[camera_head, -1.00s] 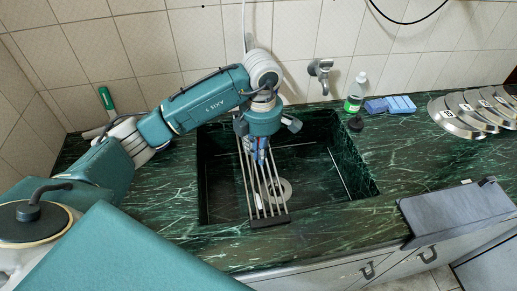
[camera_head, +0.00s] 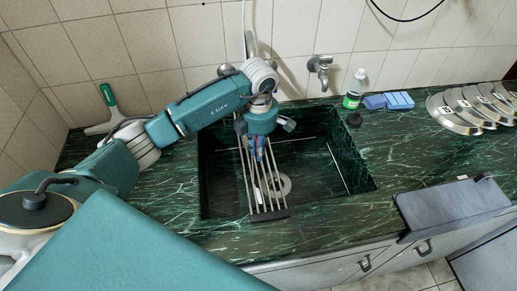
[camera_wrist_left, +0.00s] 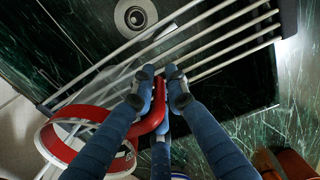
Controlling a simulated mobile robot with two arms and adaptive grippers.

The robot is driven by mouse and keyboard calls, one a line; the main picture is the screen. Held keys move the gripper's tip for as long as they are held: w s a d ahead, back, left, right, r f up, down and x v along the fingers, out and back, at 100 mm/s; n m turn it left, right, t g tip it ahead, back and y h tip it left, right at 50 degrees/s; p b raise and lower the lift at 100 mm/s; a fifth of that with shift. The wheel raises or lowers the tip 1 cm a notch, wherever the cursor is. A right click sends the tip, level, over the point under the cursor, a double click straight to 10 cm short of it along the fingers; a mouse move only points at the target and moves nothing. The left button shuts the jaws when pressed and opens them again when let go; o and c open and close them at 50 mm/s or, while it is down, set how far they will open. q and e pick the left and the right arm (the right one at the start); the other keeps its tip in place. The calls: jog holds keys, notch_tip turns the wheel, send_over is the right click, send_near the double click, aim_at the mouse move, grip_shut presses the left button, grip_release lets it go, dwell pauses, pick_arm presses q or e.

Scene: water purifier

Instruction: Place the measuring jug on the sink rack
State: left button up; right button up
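The measuring jug (camera_wrist_left: 62,143) shows in the left wrist view as a pale vessel with a red rim and a red handle (camera_wrist_left: 153,122). My left gripper (camera_wrist_left: 160,90) has its blue fingers closed around the red handle. The sink rack (camera_wrist_left: 215,37) is a row of metal rods with a dark end bar; the jug is over or beside its rods, and I cannot tell whether they touch. In the head view the left gripper (camera_head: 261,150) points down over the rack (camera_head: 268,205), which spans the dark sink. The jug is mostly hidden there. My right gripper is out of view.
The green stone sink (camera_head: 325,180) has a drain (camera_head: 279,187) below the rack. A tap (camera_head: 320,70) is on the wall behind. A green-labelled bottle (camera_head: 355,90), blue sponges (camera_head: 388,101) and several metal lids (camera_head: 455,112) stand right. A grey board (camera_head: 450,205) lies at the front right.

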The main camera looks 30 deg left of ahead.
pick_arm(q)
jog(key=shift+o, duration=0.7)
jog(key=shift+r, duration=0.1)
jog(key=shift+r, duration=0.2)
notch_tip(320, 180, up, 11)
jog(key=b, duration=0.2)
jog(key=shift+f+b, duration=0.2)
jog(key=shift+b, duration=0.1)
jog(key=shift+s+r, duration=0.1)
jog(key=shift+r, duration=0.5)
